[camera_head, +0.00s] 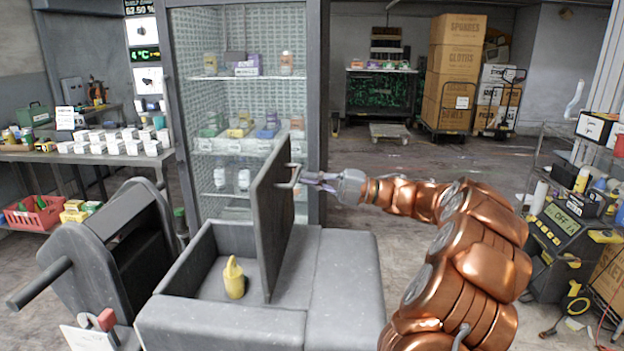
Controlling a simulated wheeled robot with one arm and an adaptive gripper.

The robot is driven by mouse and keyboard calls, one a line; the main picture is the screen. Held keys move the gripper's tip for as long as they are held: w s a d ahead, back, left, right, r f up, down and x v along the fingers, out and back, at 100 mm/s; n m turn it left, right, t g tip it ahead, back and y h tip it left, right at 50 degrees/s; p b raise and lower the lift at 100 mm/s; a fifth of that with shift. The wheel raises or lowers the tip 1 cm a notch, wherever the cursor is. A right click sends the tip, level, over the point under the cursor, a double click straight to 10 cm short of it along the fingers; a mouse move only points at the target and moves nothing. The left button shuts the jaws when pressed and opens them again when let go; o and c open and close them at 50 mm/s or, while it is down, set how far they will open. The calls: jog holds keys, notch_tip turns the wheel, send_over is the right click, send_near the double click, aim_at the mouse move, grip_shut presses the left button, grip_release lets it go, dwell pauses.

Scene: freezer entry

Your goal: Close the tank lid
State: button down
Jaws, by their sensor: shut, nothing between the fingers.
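The tank (225,322) is a low grey box in the foreground, with an open compartment on its left part. Its dark grey lid (272,215) stands about upright on the right side of the opening. A yellow object (234,280) sits inside the compartment. My gripper (302,179) is at the upper right edge of the lid, by a small handle or bracket on its right face. The fingers look closed and hold nothing; whether they touch the lid is hard to tell.
A dark grey machine with a bar handle (110,240) stands close on the left of the tank. A glass-fronted cabinet (245,100) is behind it. A shelf with tools (575,210) is at right. The floor behind my arm is open, with boxes (455,75) farther back.

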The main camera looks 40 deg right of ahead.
jog(key=w+a+f+g+h+p, duration=0.2)
jog(key=w+a+g+h+p, duration=0.2)
jog(key=w+a, duration=0.35)
jog(key=w+a+f+g+h+p, duration=0.2)
jog(key=w+a+g+h+p, duration=0.15)
jog(key=w+a, duration=0.45)
jog(key=s+d+f+p+x, duration=0.1)
jog(key=f+x, duration=0.1)
jog(key=x, duration=1.2)
jog(key=shift+s, duration=0.3)
jog(key=shift+a+f+t+h, duration=0.1)
jog(key=shift+t+h, duration=0.15)
